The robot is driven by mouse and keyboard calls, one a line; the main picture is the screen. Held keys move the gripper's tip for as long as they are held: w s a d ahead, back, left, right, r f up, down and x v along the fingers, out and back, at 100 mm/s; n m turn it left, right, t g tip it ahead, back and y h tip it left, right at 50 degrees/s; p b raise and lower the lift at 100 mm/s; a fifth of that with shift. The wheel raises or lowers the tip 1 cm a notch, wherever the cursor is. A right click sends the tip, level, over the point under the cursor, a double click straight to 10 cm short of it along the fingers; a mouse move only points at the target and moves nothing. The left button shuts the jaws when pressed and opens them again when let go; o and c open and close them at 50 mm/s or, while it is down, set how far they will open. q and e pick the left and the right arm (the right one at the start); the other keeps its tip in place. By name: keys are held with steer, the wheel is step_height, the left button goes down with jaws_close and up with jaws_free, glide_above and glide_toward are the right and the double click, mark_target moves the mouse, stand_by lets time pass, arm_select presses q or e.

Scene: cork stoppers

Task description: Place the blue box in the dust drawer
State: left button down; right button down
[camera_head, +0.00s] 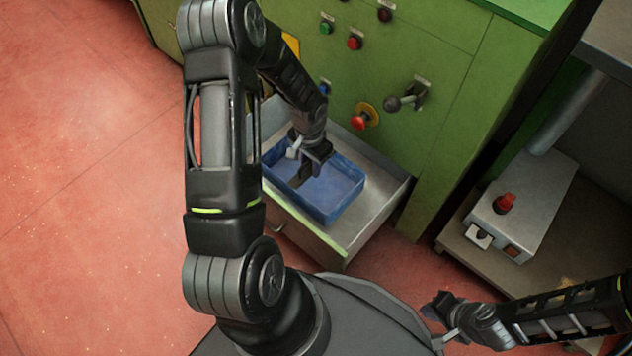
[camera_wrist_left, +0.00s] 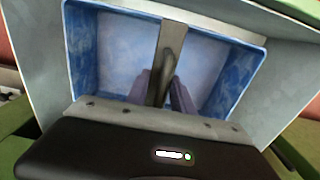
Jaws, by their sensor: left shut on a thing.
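The blue box (camera_head: 342,208) is a shallow open tray inside the walls of the pulled-out dust drawer (camera_head: 385,205) of the green machine. I cannot tell whether its base touches the drawer floor. My left gripper (camera_head: 305,168) reaches down into the box and is shut on it, at a grey-brown strip between the fingers. The left wrist view shows the box's pale blue inside (camera_wrist_left: 215,65) around the fingers (camera_wrist_left: 160,92), with grey drawer walls beyond. My right gripper (camera_head: 440,304) is at the lower right, away from the drawer; its jaws are too unclear to judge.
The green machine front (camera_head: 440,55) above the drawer carries several buttons, a red knob (camera_head: 362,119) and a black lever (camera_head: 405,100). A grey pedestal with a red button (camera_head: 504,203) stands at the right. The reddish floor (camera_head: 90,200) at the left is clear.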

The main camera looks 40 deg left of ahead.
mark_target(311, 183)
arm_select(q)
step_height(311, 183, down, 6)
steer(key=shift+b, duration=1.1)
steer(key=shift+f+b, duration=0.85)
steer(key=shift+f, duration=1)
steer(key=shift+f, duration=0.1)
steer(key=shift+f, duration=0.15)
steer(key=c, duration=1.1)
jaws_free()
